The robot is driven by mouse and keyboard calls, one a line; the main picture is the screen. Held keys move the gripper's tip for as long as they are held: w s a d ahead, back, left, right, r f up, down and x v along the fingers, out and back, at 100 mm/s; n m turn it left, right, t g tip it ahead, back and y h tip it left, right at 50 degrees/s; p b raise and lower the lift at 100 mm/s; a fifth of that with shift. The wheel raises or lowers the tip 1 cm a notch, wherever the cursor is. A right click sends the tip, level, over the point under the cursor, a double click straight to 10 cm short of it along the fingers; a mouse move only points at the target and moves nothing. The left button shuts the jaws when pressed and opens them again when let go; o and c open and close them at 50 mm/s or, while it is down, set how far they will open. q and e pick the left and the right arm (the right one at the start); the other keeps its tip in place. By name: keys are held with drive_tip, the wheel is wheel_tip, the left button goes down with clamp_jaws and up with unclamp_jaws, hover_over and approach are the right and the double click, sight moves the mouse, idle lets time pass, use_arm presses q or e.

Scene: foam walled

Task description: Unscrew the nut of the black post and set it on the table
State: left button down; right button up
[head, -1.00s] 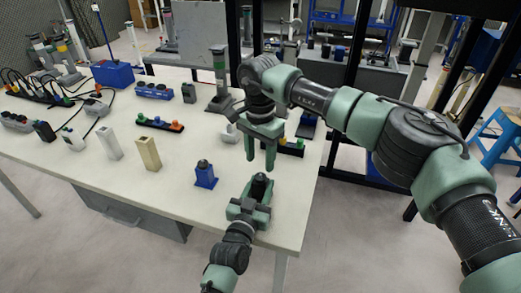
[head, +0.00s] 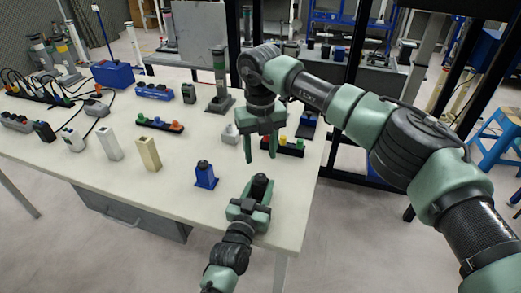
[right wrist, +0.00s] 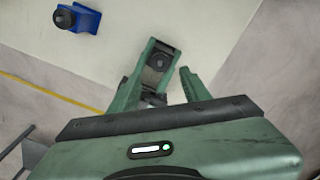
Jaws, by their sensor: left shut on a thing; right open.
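A black post (head: 260,184) stands near the table's front right corner, held between the fingers of my left gripper (head: 251,197). Its round dark top shows from above in the right wrist view (right wrist: 158,62); I cannot clearly tell nut from post. My right gripper (head: 261,158) is open and empty, with its fingers pointing down above and behind the post in the head view. The right gripper (right wrist: 163,84) also shows in its own wrist view, apart from the post top. The pale table (head: 180,205) has bare room around the post.
A blue block with a dark knob (head: 205,176) stands left of the post. A tan block (head: 148,154) and a white block (head: 109,142) stand farther left. A strip with coloured knobs (head: 284,147) lies behind my right gripper. The table's front edge is close.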

sight(261, 175)
drive_tip(key=shift+r+m, duration=0.1)
drive_tip(key=shift+m, duration=0.9)
drive_tip(key=shift+f, duration=4)
clamp_jaws()
drive_tip(key=n, duration=0.3)
drive_tip(key=shift+n, duration=0.3)
drive_tip(key=n, duration=0.5)
drive_tip(key=shift+r, duration=0.2)
